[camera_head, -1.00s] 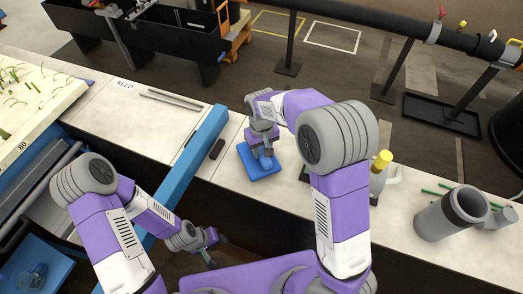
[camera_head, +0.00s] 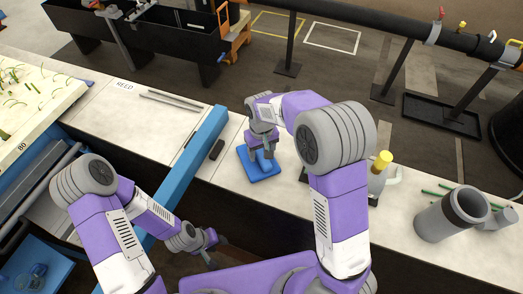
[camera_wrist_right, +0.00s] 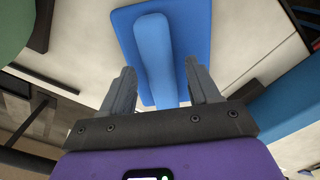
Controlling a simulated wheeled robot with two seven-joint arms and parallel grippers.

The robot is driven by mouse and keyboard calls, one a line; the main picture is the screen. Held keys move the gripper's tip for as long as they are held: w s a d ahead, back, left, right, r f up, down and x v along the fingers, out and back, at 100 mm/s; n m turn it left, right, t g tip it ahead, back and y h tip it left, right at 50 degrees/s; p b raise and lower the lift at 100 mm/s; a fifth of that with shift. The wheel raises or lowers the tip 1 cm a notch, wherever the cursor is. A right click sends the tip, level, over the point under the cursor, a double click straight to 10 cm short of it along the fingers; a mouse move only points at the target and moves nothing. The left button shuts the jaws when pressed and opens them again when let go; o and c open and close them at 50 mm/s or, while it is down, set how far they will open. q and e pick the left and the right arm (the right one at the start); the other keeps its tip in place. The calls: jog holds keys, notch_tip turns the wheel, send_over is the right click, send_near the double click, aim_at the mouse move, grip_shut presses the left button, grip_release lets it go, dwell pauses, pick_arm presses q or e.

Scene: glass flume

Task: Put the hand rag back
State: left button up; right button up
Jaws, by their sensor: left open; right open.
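A flat blue cloth-like piece (camera_head: 264,174), which looks like the hand rag, lies on the pale counter in front of me. In the right wrist view it is a blue square (camera_wrist_right: 196,32) with a lighter blue raised strip (camera_wrist_right: 154,48) along it. My right gripper (camera_head: 262,157) is open and points down just over it. In the right wrist view the raised strip runs between the open fingers (camera_wrist_right: 160,85), with gaps showing on both sides. My left gripper (camera_head: 211,259) is open and empty, low in front of the counter, away from the rag.
A blue beam (camera_head: 190,165) and a small dark block (camera_head: 217,150) are left of the rag. A yellow-capped bottle (camera_head: 381,165) and a grey cylinder (camera_head: 450,214) stand to the right. Metal rods (camera_head: 172,98) lie on the counter's left part.

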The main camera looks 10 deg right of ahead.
aim_at(261, 154)
notch_tip(261, 154, up, 12)
jog(key=p, duration=0.1)
jog(key=shift+r+p, duration=0.1)
jog(key=shift+p, duration=0.2)
dwell(0.4)
